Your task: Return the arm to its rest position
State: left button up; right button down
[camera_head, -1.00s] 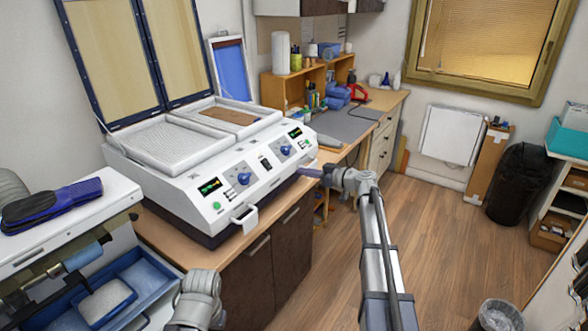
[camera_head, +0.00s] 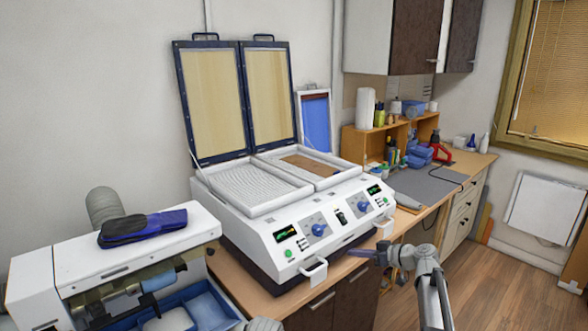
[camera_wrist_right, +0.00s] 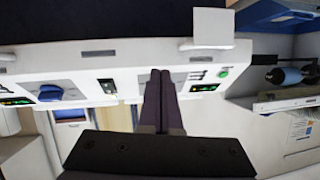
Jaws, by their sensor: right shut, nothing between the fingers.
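My right arm comes up from the bottom right in the head view. Its gripper (camera_head: 362,254) points left, in front of the right part of the white forming machine (camera_head: 276,222). In the right wrist view the two dark fingers (camera_wrist_right: 160,100) lie together, shut and empty, with the machine's front panel behind them. I cannot tell from the frames how far the fingers are from the panel. My left gripper is not in view; only a grey piece of arm shows at the bottom edge of the head view.
The machine's two framed lids (camera_head: 228,100) stand open. A grey mat (camera_head: 425,184) and a red tool (camera_head: 440,150) lie on the bench behind. The floor (camera_head: 490,290) at the right is clear.

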jog(key=s+a+f+g+h, duration=0.2)
jog(key=s+a+f+g, duration=0.25)
jog(key=s+a, duration=0.45)
jog(key=s+a+f+g+h, duration=0.1)
jog(key=s+a+f+g, duration=0.2)
jog(key=s+a+f, duration=0.45)
jog(key=s+f+m+g+h, duration=0.2)
jog(key=s+h, duration=0.6)
jog(key=s, duration=1)
jog(key=shift+s+a+m, duration=0.15)
jog(key=shift+a+m, duration=0.15)
jog(key=shift+m, duration=0.7)
